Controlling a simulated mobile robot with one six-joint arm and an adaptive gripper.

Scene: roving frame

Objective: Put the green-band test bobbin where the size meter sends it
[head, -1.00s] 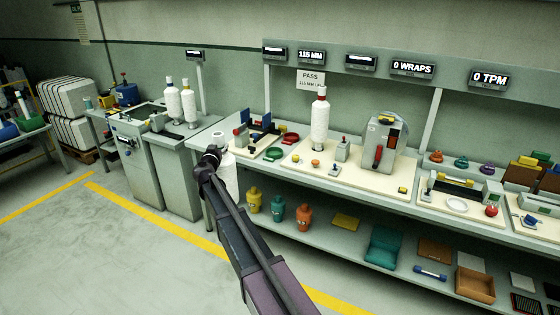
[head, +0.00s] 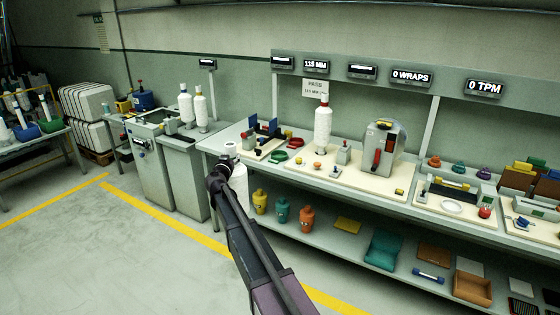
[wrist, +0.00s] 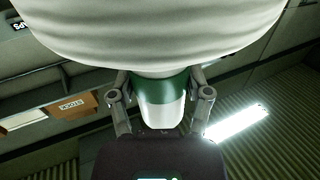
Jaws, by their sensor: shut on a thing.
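My gripper (head: 222,170) is shut on the white green-band bobbin (head: 237,177) in front of the bench's left end. In the wrist view the bobbin's green band (wrist: 160,86) and white tube end show between the two fingers, with the wide wound body above. A display (head: 314,64) over the bench reads about 115 MM; its last digit is hard to read. A PASS sign (head: 315,88) hangs below it, its small text partly unreadable. Another white bobbin (head: 323,128) with a red top stands upright on the bench.
Two white bobbins stand on a grey cabinet (head: 185,150) left of the bench. A far-left table (head: 48,142) carries blue and green containers and several white bobbins. Yellow, teal and orange bottles (head: 283,209) stand on the lower shelf. The floor at lower left is clear.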

